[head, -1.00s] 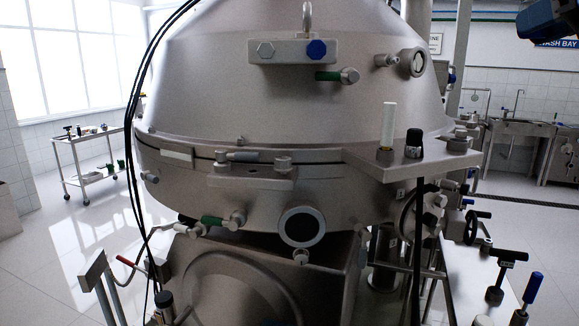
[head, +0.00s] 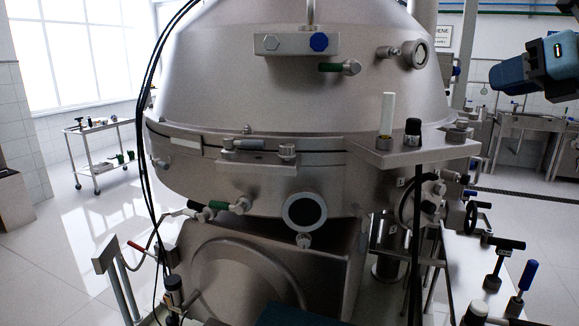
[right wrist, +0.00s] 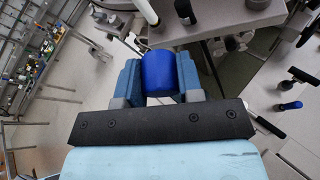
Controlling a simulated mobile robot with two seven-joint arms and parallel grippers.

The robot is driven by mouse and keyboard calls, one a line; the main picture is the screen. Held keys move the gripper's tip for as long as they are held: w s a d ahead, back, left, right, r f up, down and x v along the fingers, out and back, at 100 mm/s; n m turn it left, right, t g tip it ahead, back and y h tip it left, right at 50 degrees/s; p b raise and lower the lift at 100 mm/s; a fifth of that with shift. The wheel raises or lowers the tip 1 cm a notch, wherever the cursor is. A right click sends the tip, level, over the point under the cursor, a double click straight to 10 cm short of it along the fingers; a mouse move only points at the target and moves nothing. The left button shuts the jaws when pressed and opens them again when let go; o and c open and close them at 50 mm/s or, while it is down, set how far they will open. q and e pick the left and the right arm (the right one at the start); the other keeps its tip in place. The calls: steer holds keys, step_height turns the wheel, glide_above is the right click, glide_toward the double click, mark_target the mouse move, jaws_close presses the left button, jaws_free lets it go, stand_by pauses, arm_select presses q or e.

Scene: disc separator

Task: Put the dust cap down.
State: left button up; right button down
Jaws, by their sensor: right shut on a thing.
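The dust cap (right wrist: 159,73) is a bright blue cylinder in the right wrist view. My right gripper (right wrist: 158,80) is shut on it, with one blue finger on each side. In the head view my right gripper (head: 510,76) is at the upper right, held in the air to the right of the separator (head: 290,95). I cannot make out the cap apart from the blue fingers there. My left gripper is not in view.
A steel shelf (head: 440,152) on the separator's right carries a white cylinder (head: 388,115) and a black-topped fitting (head: 412,132). A bench (head: 462,270) at lower right holds black- and blue-handled tools. A trolley (head: 100,128) stands at left. Open floor lies between.

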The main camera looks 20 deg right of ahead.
steer(key=w+a+f+n+y, duration=0.1)
steer(key=w+a+f, duration=0.2)
steer(key=a+f, duration=0.85)
steer(key=w+a+f+n+g+y, duration=0.1)
steer(key=w+a+f+y, duration=0.3)
steer(key=f, duration=1.5)
steer(key=w+a+f+n+h, duration=0.1)
steer(key=w+a+f, duration=0.1)
steer(key=a+f, duration=1.05)
steer(key=d+r+p, duration=0.4)
steer(key=r+p, duration=0.2)
steer(key=p, duration=0.3)
steer(key=shift+r+g+p, duration=0.3)
steer(key=shift+p, duration=0.1)
